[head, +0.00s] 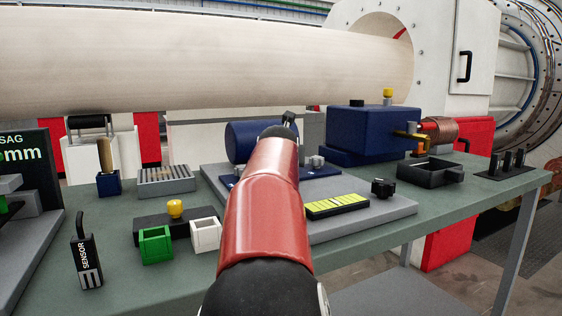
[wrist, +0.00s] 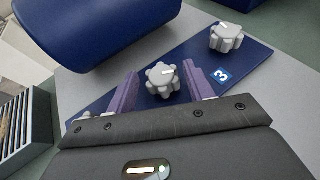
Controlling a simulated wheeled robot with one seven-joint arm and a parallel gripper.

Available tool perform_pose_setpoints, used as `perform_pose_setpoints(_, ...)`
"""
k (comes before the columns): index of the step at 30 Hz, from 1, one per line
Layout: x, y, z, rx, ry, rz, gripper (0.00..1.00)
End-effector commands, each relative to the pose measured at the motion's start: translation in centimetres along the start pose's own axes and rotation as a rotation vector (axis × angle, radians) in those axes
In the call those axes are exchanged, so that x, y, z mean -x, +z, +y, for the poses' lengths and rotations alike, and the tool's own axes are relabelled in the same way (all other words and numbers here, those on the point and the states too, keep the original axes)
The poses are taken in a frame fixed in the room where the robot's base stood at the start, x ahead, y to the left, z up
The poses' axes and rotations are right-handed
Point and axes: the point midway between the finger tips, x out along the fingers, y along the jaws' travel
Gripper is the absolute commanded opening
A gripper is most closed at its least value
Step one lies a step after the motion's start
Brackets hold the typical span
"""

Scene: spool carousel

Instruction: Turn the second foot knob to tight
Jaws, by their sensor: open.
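A grey lobed knob (wrist: 162,81) with a white pointer line stands on a blue plate (wrist: 258,58) in the wrist view. The purple fingers of my gripper (wrist: 157,88) are open, one on each side of this knob, and it is unclear whether they touch it. A second, similar knob (wrist: 228,38) stands farther up and right on the plate, by a "3" label. Which one counts as the second foot knob is not marked in view. In the head view my red arm hides most of the plate; one grey knob (head: 317,161) shows just right of it.
A blue cylinder (wrist: 95,30) lies close to the upper left of the fingers. In the head view, a blue box (head: 370,135) stands behind right and a black knob (head: 383,188) on the grey base at right. Green and white square holders sit on the table at left.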

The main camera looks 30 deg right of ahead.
Motion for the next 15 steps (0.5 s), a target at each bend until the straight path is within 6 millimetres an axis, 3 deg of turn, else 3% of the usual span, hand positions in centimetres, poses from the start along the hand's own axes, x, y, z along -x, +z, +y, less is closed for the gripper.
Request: perform_pose_setpoints(15,4.9,-0.2,0.1,0.000,0.002,0.001,0.52)
